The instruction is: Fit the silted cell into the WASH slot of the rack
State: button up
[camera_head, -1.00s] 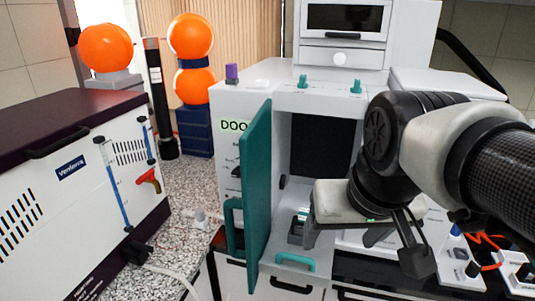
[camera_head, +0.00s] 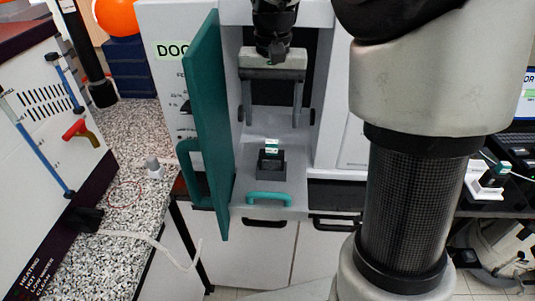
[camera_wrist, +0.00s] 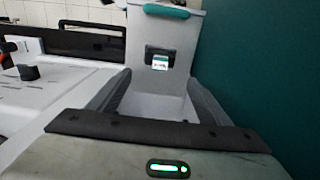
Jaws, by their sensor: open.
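A small dark holder (camera_head: 271,164) stands on the grey shelf of the machine's open bay. A small piece with a white and green label (camera_head: 271,146) shows at its top; I cannot tell whether it is the silted cell. The labelled piece also shows in the wrist view (camera_wrist: 160,63). My gripper (camera_head: 270,118) is open and empty. It points down inside the bay mouth, above and behind the holder, with its fingers apart. In the wrist view, the holder lies beyond and between the fingers (camera_wrist: 160,80). No WASH marking is readable.
A teal door (camera_head: 208,125) stands open close to the gripper's left. A teal handle (camera_head: 268,199) is at the shelf's front. A white block with a dark, green-topped piece (camera_head: 490,180) sits on the right bench. A speckled counter (camera_head: 120,240) is at left.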

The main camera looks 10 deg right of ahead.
aim_at(272, 154)
notch_tip(272, 154, down, 6)
jog(key=shift+f, duration=0.1)
jog(key=f, duration=0.2)
jog(key=s+f, duration=0.1)
jog(key=f, duration=0.1)
jog(key=shift+a+f+b, duration=0.1)
jog(key=shift+f+b, duration=0.05)
jog(key=shift+b, duration=0.2)
jog(key=shift+f, duration=0.45)
jog(key=c, duration=1.3)
